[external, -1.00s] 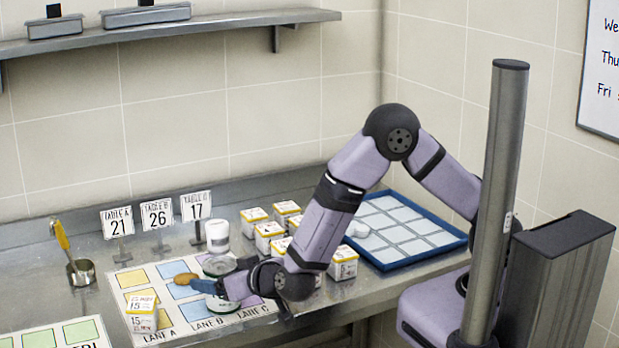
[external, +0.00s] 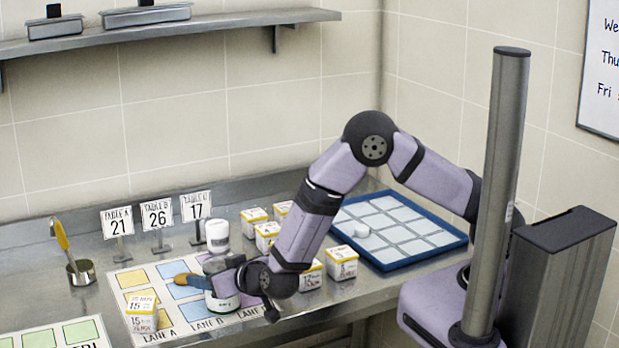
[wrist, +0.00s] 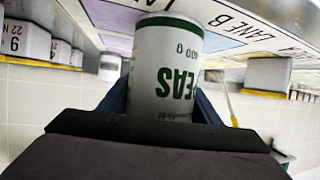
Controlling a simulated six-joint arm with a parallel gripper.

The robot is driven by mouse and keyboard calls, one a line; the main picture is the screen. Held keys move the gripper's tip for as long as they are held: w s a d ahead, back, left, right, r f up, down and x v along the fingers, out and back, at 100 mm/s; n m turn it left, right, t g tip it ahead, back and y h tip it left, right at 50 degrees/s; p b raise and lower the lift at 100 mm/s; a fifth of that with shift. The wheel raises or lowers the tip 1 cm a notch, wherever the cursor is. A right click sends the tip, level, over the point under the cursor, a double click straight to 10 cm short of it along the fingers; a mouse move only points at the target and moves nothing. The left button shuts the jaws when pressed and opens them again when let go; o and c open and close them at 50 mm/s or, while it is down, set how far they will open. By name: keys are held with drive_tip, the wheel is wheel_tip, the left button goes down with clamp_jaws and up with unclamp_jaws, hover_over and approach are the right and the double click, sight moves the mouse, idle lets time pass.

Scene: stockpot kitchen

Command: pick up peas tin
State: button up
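The peas tin (external: 222,303) is white with a green band and stands upright on the lane card. It fills the middle of the wrist view (wrist: 167,65), its green PEAS lettering partly covered by my gripper. My gripper (external: 203,281) is low at the tin, one blue finger crossing in front of its side in the external view. In the wrist view the fingers (wrist: 165,95) are apart, one on each side of the tin. Firm contact on both sides cannot be made out.
A white tub (external: 217,236) stands behind the tin. Several white-and-yellow boxes (external: 341,264) stand to the right, before the blue tray (external: 440,248). Another box (external: 141,312) stands on the card at left.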

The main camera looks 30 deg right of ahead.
drive_tip(key=shift+c, duration=0.8)
drive_tip(key=shift+r, duration=0.1)
drive_tip(key=shift+a+r, duration=0.1)
drive_tip(key=shift+r, duration=0.2)
wheel_tip(320, 180, up, 9)
drive_tip(key=shift+r+b, duration=0.2)
drive_tip(key=shift+b, duration=0.2)
